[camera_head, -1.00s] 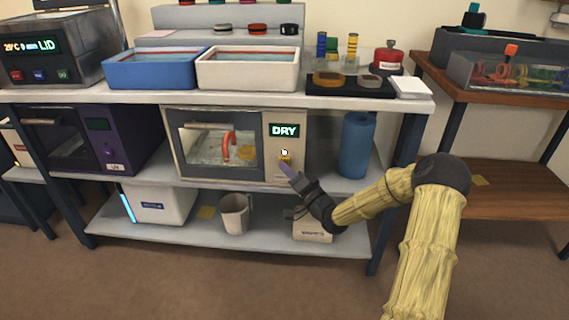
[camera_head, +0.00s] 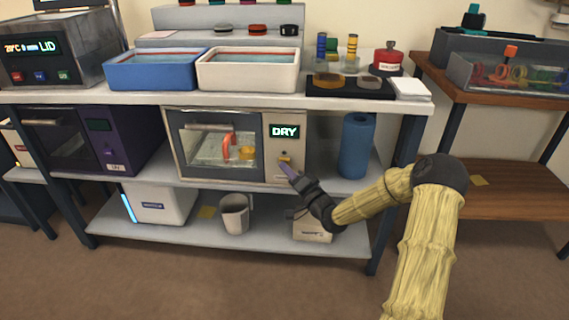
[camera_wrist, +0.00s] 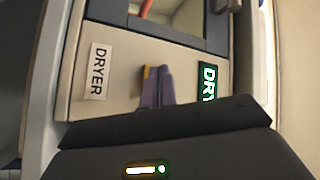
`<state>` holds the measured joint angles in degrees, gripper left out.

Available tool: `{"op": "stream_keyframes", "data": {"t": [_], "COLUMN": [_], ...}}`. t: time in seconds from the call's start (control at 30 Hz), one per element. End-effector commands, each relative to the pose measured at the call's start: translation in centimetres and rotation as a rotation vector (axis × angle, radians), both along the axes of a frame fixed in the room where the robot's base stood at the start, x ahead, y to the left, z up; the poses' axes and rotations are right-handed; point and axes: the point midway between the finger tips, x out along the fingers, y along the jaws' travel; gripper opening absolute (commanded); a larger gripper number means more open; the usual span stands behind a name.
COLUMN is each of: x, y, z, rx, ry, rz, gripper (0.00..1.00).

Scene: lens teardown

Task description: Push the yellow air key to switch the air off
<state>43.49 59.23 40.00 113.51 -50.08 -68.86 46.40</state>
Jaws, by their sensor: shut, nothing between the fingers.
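The dryer (camera_head: 272,151) stands on the middle shelf, with a lit green "DRY" display (camera_head: 285,132) on its right-hand panel. The small yellow air key (camera_head: 285,157) is on that panel below the display. My gripper (camera_head: 286,168) is shut and empty, its purple fingertips at the panel just below the key. In the wrist view, the closed fingers (camera_wrist: 157,82) cover most of the key, and only a yellow edge (camera_wrist: 147,72) shows beside them. Fingertips and key look very close; I cannot tell whether they touch. The wrist view also shows a "DRYER" label (camera_wrist: 98,71).
A blue cylinder (camera_head: 356,146) stands right of the dryer, and a purple oven-like unit (camera_head: 110,143) stands left. A grey mug (camera_head: 234,213) and a white box (camera_head: 160,203) are on the lower shelf. Blue (camera_head: 150,75) and white (camera_head: 248,75) trays sit above.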

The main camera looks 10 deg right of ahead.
Motion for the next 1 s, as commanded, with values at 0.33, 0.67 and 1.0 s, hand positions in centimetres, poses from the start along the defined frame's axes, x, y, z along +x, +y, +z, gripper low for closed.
{"op": "stream_keyframes", "data": {"t": [0.33, 0.67, 1.0], "x": [-0.4, -2.1, -4.7], "y": [0.1, 0.7, 1.5], "z": [0.0, 0.1, 0.1], "rx": [0.001, 0.002, 0.001], "ry": [0.001, 0.003, 0.002], "rz": [0.000, 0.000, 0.002], "gripper": [0.00, 0.00, 0.00]}}
